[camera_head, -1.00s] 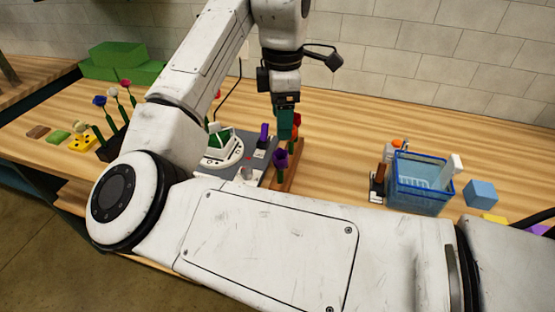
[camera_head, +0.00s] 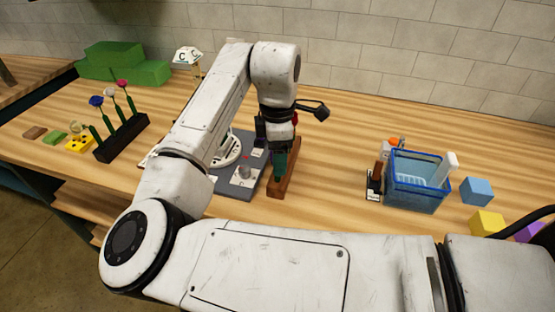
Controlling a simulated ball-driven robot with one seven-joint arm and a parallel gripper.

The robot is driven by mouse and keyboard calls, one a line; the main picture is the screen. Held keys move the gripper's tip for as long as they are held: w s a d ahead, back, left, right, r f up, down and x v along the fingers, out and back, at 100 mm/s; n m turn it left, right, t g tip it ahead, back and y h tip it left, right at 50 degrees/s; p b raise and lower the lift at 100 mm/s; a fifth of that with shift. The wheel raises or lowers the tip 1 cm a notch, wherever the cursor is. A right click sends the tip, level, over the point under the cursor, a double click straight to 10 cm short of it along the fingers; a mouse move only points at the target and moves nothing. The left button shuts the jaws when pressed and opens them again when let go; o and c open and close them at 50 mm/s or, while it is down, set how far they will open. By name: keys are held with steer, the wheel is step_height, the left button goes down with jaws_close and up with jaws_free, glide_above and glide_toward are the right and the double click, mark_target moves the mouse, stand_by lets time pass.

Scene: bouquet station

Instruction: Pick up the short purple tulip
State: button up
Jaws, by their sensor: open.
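My gripper (camera_head: 279,166) points straight down over the brown wooden flower holder (camera_head: 288,184), its dark teal fingers low at the holder's near end. The jaws are open. No purple tulip shows now; the near end of the holder, where a purple bloom showed before, is covered by my gripper. A bit of a red bloom (camera_head: 296,118) shows beside my wrist, behind the gripper. I cannot tell whether a stem lies between the fingers.
A grey board (camera_head: 234,188) lies left of the holder. A dark rack (camera_head: 124,138) with several flowers stands further left. A blue basket (camera_head: 416,190) and a blue cube (camera_head: 476,191) are on the right. Table between holder and basket is clear.

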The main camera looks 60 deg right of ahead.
steer(key=shift+c, duration=0.3)
steer(key=c, duration=0.8)
steer(key=shift+r, duration=0.15)
